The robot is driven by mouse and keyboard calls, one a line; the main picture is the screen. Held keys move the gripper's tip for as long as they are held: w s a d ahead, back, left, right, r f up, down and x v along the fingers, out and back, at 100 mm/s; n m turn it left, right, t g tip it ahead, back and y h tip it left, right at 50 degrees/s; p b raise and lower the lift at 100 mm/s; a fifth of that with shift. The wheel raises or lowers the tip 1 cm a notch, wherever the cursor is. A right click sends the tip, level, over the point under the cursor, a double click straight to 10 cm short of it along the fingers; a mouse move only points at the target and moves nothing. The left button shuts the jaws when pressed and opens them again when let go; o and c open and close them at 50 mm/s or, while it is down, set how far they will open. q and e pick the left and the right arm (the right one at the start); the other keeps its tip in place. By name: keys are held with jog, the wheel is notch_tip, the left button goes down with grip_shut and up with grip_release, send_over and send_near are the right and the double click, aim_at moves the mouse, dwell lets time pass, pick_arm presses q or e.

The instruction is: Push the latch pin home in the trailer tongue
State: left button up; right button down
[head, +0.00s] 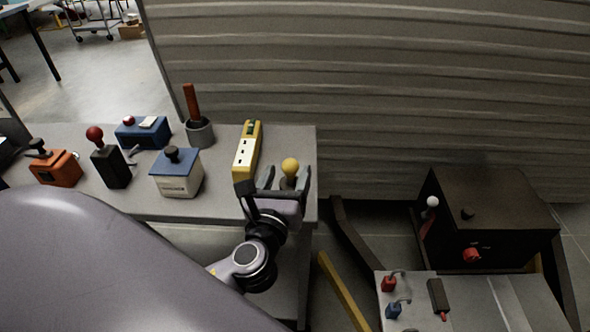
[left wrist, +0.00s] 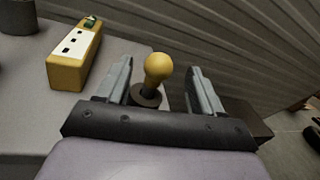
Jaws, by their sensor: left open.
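My left gripper (head: 287,170) is open at the right end of the grey bench (head: 222,205). Its two fingers stand on either side of a yellow ball knob (head: 290,167). In the left wrist view the knob (left wrist: 158,67) sits on a short stem over a dark round collar, between the open fingers (left wrist: 161,72), with visible gaps on both sides. I cannot tell whether this knob is the latch pin. Dark angled rails (head: 360,245), possibly the trailer tongue, run on the floor at the right. My right gripper is not in view.
A yellow socket box (head: 247,150) stands just left of the gripper. Further left are a grey cup with a red-handled tool (head: 200,132), a blue-topped box (head: 177,172) and several lever boxes. A dark cabinet (head: 490,220) stands right. Corrugated wall (head: 390,80) closes the back.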

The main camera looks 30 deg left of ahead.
aim_at(292, 160)
pick_arm(q)
jog(key=shift+x, duration=2.65)
jog(key=shift+a, duration=0.1)
jog(key=c, duration=1.2)
